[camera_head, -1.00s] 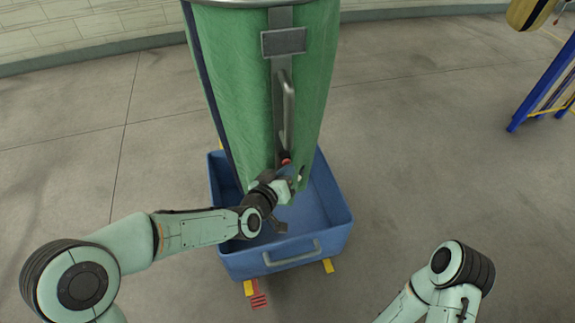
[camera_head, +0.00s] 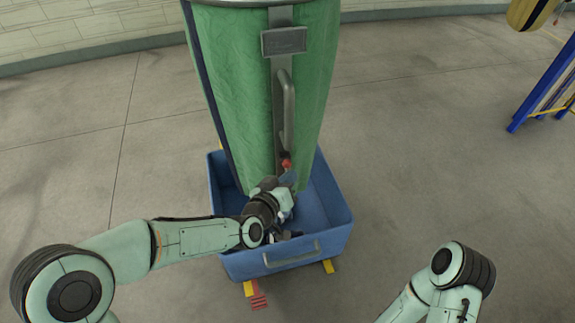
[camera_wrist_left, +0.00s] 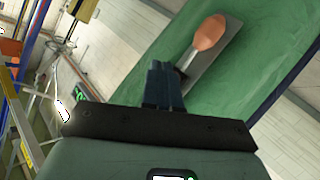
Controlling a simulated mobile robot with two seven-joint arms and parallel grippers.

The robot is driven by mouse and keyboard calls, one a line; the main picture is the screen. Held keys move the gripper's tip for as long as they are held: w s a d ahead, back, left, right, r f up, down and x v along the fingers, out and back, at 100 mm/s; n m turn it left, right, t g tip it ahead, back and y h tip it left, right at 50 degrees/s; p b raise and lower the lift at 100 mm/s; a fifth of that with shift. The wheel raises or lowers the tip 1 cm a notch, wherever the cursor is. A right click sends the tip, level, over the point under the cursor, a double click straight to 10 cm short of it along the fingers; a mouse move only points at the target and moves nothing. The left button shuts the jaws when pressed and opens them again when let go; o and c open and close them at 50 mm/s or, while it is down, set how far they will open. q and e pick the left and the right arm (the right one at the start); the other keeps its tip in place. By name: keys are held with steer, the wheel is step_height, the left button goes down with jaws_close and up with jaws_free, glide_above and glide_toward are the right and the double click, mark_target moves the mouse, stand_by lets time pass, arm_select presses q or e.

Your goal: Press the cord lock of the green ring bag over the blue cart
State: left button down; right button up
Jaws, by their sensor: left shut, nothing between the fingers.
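The green bag (camera_head: 240,95) hangs over the blue cart (camera_head: 335,222). Its grey strap and handle (camera_head: 287,112) run down its front. A small red-orange piece (camera_head: 286,163), which looks like the cord lock, is at the strap's lower end. It shows as an orange oval (camera_wrist_left: 210,33) on a grey stem in the left wrist view. My left gripper (camera_head: 288,179) is just below it in the head view. Its dark blue fingers (camera_wrist_left: 163,84) are shut and empty. A gap separates fingers and oval in the wrist view; I cannot tell its depth. My right gripper is out of view.
A blue-and-yellow frame (camera_head: 543,90) stands at the right. Part of a yellow-and-dark bag (camera_head: 530,12) shows at the top right. The cart's walls stand close around my left wrist.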

arm_select(q)
steer(key=shift+s+d+f, duration=0.1)
steer(key=shift+s+d, duration=0.15)
steer(key=shift+s, duration=0.55)
steer(key=shift+s+d+r, duration=0.1)
steer(key=shift+s+d, duration=0.15)
steer(key=shift+s, duration=0.5)
steer(key=shift+s+d+f, duration=0.1)
steer(key=shift+s+d, duration=0.15)
steer(key=shift+s, duration=0.55)
